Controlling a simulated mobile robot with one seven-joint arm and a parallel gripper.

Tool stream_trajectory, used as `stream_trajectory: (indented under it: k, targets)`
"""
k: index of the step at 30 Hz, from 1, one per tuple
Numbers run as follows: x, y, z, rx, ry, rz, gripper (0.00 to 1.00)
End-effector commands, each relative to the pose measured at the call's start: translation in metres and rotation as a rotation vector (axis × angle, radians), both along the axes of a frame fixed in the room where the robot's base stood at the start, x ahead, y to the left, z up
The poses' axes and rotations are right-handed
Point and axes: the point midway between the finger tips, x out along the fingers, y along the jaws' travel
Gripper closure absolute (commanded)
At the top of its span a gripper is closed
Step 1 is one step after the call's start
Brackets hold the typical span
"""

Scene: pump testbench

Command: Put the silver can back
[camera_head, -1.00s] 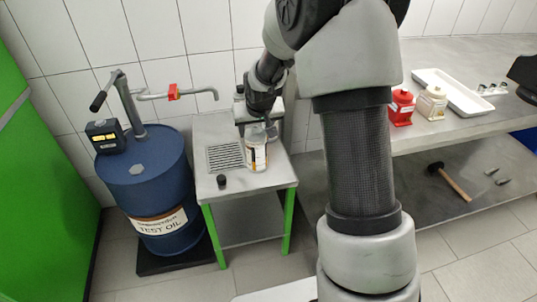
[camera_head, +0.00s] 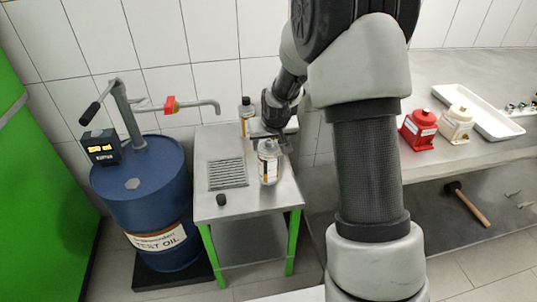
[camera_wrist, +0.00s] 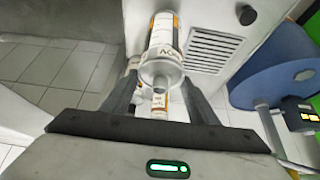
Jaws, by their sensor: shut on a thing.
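The silver can (camera_head: 269,163), with a white, orange and dark label, is upright over the right part of the small steel table (camera_head: 235,207). My gripper (camera_head: 274,133) reaches in from behind it. In the wrist view the silver can (camera_wrist: 163,38) sits between the two fingers of my gripper (camera_wrist: 160,78), which are shut on it. I cannot tell whether its base touches the table.
A similar dark-capped bottle (camera_head: 246,113) stands at the table's back, close to my gripper. A black cap (camera_head: 221,200) lies near the front left, beside a drain grate (camera_head: 228,174). A blue oil drum (camera_head: 140,185) stands left. A workbench (camera_head: 450,90) is on the right.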

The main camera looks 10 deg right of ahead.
Motion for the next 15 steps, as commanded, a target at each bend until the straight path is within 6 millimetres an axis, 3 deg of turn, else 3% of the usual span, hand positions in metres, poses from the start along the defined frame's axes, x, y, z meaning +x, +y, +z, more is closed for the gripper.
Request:
stream_trajectory:
  k: [7, 15]
  targets:
    - [0.000, 0.000, -0.034, 0.000, 0.001, 0.001, 0.97]
    - [0.000, 0.000, -0.034, 0.000, -0.001, 0.001, 0.97]
